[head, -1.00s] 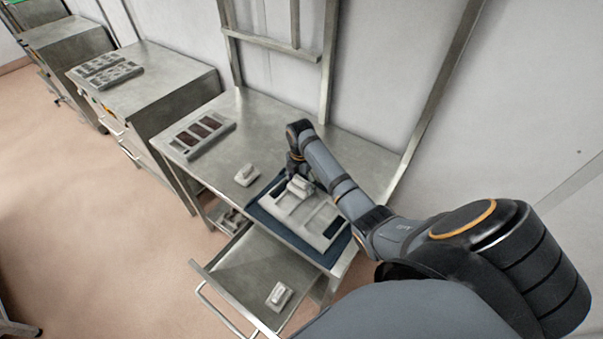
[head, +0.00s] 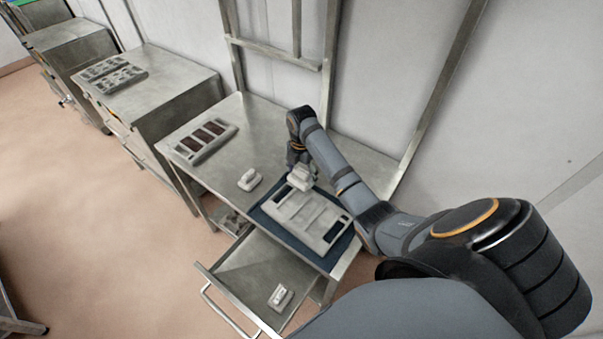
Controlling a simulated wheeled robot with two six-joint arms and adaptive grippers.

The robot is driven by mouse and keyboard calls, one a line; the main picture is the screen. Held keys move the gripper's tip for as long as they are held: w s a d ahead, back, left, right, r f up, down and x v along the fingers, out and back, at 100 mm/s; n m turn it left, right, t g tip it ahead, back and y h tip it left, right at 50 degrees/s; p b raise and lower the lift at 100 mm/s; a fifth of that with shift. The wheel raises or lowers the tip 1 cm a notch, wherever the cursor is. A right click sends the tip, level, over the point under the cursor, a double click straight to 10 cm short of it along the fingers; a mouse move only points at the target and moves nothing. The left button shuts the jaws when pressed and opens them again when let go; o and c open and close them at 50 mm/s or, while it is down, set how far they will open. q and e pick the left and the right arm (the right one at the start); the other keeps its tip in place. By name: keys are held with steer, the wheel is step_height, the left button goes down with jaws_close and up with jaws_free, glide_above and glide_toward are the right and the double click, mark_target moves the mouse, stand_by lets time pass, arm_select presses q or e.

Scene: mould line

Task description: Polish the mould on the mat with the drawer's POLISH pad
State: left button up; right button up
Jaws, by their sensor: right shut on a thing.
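The grey mould (head: 308,221) lies on the dark blue mat (head: 270,230) at the front of the steel table, with dark recesses near its two ends. My right gripper (head: 298,165) is shut on a pale block-like pad (head: 301,178). It holds the pad at the mould's far edge, seemingly just above it; contact cannot be made out. A similar pad (head: 249,180) stands on the table left of the mat. Another pad (head: 280,297) lies in the open drawer (head: 240,272). No lettering on the pads is readable. My left gripper is out of view.
A grey mould with dark red recesses (head: 206,139) lies at the table's left end. Another steel bench (head: 165,84) with moulds stands farther left. Frame posts and a wall back the table (head: 240,115). The drawer juts out over the floor in front.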

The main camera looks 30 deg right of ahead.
steer(key=s+a, duration=0.2)
steer(key=a, duration=0.7)
steer(key=shift+s+d+f, duration=0.1)
steer(key=shift+d+f, duration=0.1)
steer(key=shift+f, duration=1.55)
steer(key=shift+d+f, duration=0.15)
steer(key=shift+f, duration=1.55)
steer(key=shift+f, duration=0.6)
steer(key=shift+s+d+r, duration=0.1)
steer(key=shift+s+d, duration=0.1)
steer(key=shift+s, duration=0.6)
steer(key=shift+s+d+r, duration=0.1)
steer(key=shift+s+d, duration=0.1)
steer(key=shift+s, duration=0.55)
steer(key=shift+f, duration=0.1)
steer(key=shift+s+d, duration=0.2)
steer(key=shift+s, duration=0.55)
steer(key=shift+s+d, duration=0.2)
steer(key=shift+s, duration=0.5)
